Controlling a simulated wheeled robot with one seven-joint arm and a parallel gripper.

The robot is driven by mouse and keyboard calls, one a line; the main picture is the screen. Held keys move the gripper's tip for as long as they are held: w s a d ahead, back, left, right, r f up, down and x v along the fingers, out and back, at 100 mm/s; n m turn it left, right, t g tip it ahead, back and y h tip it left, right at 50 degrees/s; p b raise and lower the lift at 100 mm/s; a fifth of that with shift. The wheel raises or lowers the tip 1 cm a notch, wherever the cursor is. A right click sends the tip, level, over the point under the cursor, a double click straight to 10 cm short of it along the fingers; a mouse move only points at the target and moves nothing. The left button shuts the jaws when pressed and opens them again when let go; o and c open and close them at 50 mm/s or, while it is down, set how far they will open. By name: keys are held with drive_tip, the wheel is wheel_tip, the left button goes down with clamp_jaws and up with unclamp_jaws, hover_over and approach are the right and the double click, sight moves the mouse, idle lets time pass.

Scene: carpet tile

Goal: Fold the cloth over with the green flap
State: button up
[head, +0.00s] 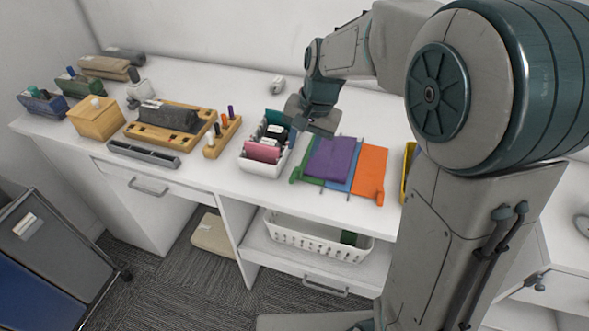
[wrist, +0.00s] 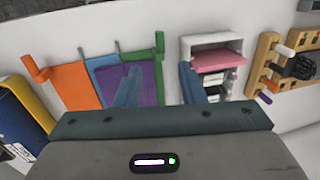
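The cloth lies on the white desk with an orange flap (head: 370,170) spread to the right. A purple panel (head: 333,157) lies on top in the middle, with a blue strip (head: 355,180) showing beside it. The green flap (head: 303,172) shows as a narrow edge at the left, mostly covered by purple. In the wrist view its green edge and tab (wrist: 159,43) show beside the purple panel (wrist: 114,82). My gripper (head: 311,119) is above the desk, behind and left of the cloth. Its fingers (wrist: 160,84) are apart with nothing between them.
A white bin (head: 277,165) with pink and dark items stands close left of the cloth. A yellow-edged holder (head: 408,170) is at its right. A wooden rack (head: 222,137) with pens stands farther left. A white basket (head: 318,240) sits on the shelf below.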

sight(293, 176)
drive_tip(key=f, duration=0.3)
drive_tip(key=a+f, duration=0.1)
drive_tip(key=f, duration=0.3)
drive_tip(key=a+f, duration=0.1)
drive_tip(key=f, duration=0.2)
drive_tip(key=shift+w+f+p, duration=0.25)
drive_tip(key=shift+w+p, duration=0.05)
drive_tip(key=shift+w, duration=0.05)
clamp_jaws()
